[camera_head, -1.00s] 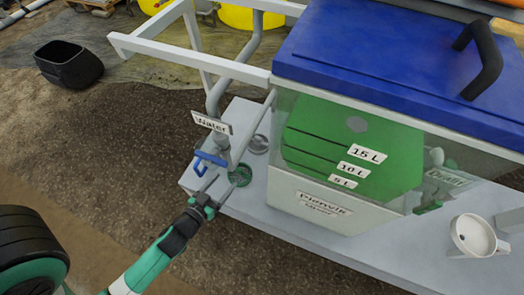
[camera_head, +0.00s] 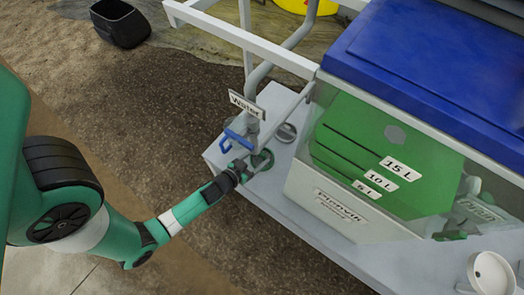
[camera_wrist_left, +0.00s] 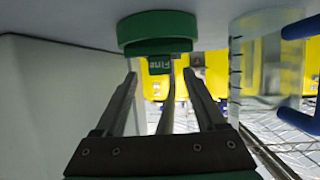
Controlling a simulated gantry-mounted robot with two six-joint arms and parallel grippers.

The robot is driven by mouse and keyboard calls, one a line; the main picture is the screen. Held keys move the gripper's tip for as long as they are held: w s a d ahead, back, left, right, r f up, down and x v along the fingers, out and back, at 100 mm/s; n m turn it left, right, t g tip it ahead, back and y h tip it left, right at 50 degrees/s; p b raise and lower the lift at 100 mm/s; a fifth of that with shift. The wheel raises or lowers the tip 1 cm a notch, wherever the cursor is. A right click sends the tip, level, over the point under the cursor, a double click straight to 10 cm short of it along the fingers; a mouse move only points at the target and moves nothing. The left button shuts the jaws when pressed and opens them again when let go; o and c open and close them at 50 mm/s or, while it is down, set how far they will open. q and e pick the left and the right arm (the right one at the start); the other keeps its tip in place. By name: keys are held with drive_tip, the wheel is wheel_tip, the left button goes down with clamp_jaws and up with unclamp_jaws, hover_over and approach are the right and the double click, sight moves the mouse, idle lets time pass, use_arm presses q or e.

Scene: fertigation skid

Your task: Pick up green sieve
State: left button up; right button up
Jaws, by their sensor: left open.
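In the left wrist view, the sieve (camera_wrist_left: 158,28) appears round and dark green, with a "Fine" label, just beyond my fingertips. My left gripper (camera_head: 245,166) is open at the sieve's near side. In the wrist view its two fingers (camera_wrist_left: 160,82) stand apart, either side of the label. I cannot tell whether they touch the sieve. My right gripper is not in view.
The blue-lidded tank (camera_head: 345,215) blocks the right side. A white cup (camera_head: 491,273) stands far right. A black bin (camera_head: 122,22) is on the ground.

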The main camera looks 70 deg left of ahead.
sight(262, 154)
use_arm(q)
drive_tip(key=x, duration=0.3)
drive_tip(key=shift+w+a, duration=0.15)
clamp_jaws()
